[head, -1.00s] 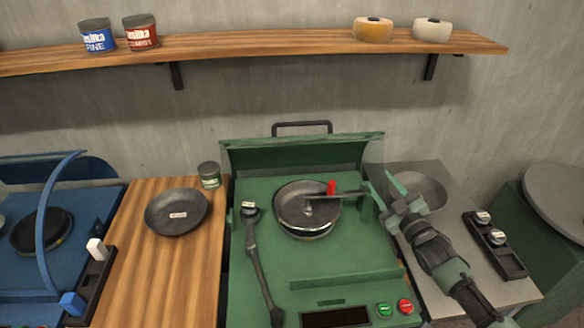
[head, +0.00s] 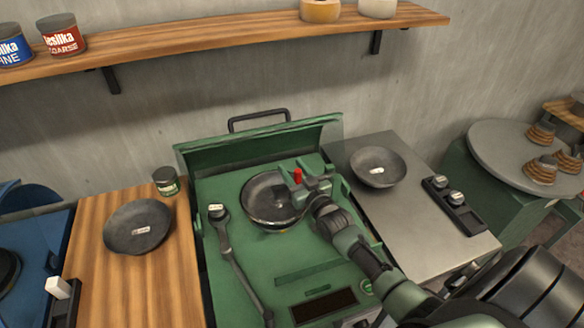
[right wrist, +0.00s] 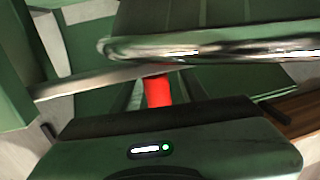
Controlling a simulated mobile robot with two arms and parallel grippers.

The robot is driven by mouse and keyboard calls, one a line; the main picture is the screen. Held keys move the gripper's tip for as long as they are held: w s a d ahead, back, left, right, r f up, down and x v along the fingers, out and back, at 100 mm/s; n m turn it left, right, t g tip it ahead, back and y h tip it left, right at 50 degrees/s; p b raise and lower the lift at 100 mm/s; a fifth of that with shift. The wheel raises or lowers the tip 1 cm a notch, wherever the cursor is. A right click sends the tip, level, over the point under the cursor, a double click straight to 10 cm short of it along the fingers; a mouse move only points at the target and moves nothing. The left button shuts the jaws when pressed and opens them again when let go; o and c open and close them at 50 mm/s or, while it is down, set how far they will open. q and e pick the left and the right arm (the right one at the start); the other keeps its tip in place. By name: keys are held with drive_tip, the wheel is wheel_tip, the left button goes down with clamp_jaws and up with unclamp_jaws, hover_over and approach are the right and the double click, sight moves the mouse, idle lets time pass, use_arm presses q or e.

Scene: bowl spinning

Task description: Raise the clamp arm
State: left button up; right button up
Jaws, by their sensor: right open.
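The clamp arm is a grey bar with a red tip (head: 297,176) over the right side of the metal bowl (head: 264,203) in the green machine (head: 225,185). My right gripper (head: 308,188) is open at the clamp arm, beside the red tip, and hides most of the bar. In the right wrist view the red tip (right wrist: 158,91) stands just beyond the gripper's dark edge, and the clamp arm's grey bar (right wrist: 85,86) runs left from it. The bowl's shiny rim (right wrist: 200,48) crosses above. Contact with the bar cannot be told. My left gripper is not in view.
A black lever (head: 238,265) lies left of the bowl. The machine's raised lid (head: 260,145) stands behind. Dark bowls sit on the wooden counter (head: 138,227) and grey counter (head: 378,166). A small jar (head: 166,181) stands at the lid's left.

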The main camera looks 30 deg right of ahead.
clamp_jaws()
idle(1.5)
